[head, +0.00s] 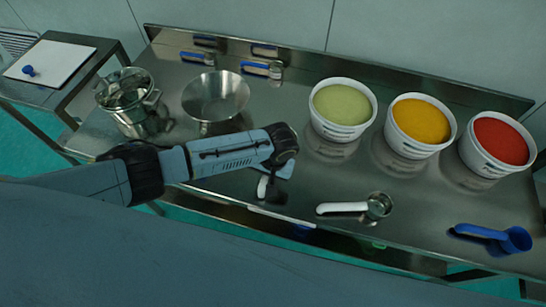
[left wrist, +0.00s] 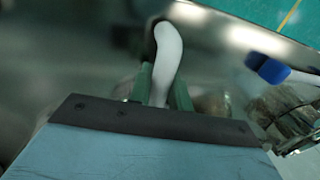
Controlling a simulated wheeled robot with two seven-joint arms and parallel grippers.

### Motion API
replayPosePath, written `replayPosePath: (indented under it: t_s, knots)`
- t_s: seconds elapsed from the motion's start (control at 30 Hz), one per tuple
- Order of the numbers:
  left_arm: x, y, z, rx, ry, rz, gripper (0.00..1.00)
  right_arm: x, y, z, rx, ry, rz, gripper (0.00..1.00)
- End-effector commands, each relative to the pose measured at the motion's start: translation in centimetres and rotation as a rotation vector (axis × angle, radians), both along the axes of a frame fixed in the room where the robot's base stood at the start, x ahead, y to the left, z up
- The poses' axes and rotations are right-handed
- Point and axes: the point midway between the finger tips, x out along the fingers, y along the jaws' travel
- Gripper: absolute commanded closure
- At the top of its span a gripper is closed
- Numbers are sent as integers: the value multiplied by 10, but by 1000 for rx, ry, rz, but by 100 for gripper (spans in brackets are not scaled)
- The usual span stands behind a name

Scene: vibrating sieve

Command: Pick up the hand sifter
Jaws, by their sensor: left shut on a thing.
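My left gripper (head: 268,182) is low over the front part of the metal table, left of centre. In the left wrist view its two green fingers (left wrist: 160,88) are shut on a white handle (left wrist: 168,50), one on each side. The handle's rounded end sticks out beyond the fingers, and a bit of it shows below the gripper in the head view (head: 262,188). Whatever is at its other end is hidden, so I cannot tell for certain that it is the hand sifter. My right gripper is not in view.
A metal scoop with a white handle (head: 345,208) and a blue scoop (head: 495,237) lie to the right. Tubs of green (head: 341,133), yellow (head: 416,148) and red (head: 493,168) contents stand behind. A steel bowl (head: 215,122) and pot (head: 134,122) stand at the left.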

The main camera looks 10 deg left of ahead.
Motion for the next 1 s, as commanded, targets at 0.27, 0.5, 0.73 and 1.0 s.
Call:
replayPosePath:
  t_s: [0.27, 0.5, 0.73, 1.0]
  knots:
    - [1, 0, 2, -1, -1, 0, 100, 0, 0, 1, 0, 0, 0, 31]
    - [1, -1, 38, -4, -4, -1, 100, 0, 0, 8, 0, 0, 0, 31]
    - [1, 0, 82, -3, -4, -1, 100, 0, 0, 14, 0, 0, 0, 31]
    - [1, 0, 101, -1, -1, 1, 100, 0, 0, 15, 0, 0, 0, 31]
